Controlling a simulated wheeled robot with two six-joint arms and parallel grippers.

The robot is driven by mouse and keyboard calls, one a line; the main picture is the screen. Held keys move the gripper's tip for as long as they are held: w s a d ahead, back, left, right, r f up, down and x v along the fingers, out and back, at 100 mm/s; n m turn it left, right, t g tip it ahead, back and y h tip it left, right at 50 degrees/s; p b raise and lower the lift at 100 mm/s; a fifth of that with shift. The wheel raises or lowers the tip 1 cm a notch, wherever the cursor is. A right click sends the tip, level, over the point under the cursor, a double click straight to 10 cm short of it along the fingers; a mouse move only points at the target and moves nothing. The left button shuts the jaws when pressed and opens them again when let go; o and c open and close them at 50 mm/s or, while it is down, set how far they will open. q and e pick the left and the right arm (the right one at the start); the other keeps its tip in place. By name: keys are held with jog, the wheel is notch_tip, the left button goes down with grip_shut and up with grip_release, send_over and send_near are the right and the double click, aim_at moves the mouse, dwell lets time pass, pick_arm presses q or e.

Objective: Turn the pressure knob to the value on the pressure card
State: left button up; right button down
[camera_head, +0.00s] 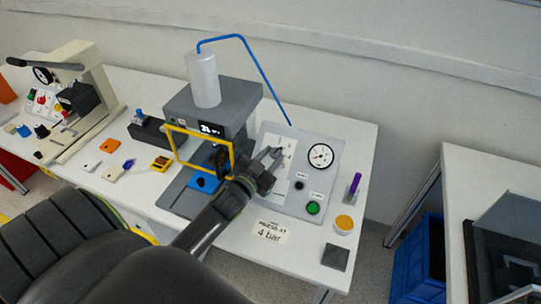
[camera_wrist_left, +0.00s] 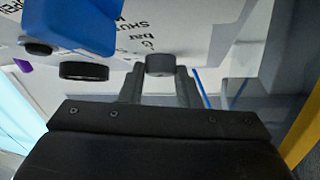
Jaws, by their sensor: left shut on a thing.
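The pressure card (camera_head: 268,232) lies on the bench in front of the grey control panel (camera_head: 330,185) and reads "PRESS AT 4 bar". My left gripper (camera_head: 274,156) is at the white scale area on the left of this panel. In the left wrist view, its fingers (camera_wrist_left: 160,84) are on either side of a round grey knob (camera_wrist_left: 160,65) and shut on it. Printed "bar" and "SHUT" lettering shows beside the knob. In the head view the gripper hides the knob, and I cannot read its setting. My right gripper is not in view.
A round gauge (camera_head: 320,155), a black button (camera_head: 300,185) and a green button (camera_head: 313,208) are right of my left gripper. A yellow frame (camera_head: 203,148) and grey press (camera_head: 212,105) stand left. A purple marker (camera_head: 354,186) and orange-topped pot (camera_head: 344,224) stand right.

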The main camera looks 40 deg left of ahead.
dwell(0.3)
pick_arm(q)
jog(key=o, duration=1)
jog(key=shift+s, duration=0.1)
jog(key=s+b, duration=0.8)
jog(key=s, duration=0.9)
jog(key=shift+s+d+b, duration=0.1)
jog(key=shift+d+b, duration=0.05)
jog(key=shift+b, duration=0.25)
jog(key=shift+c, duration=0.4)
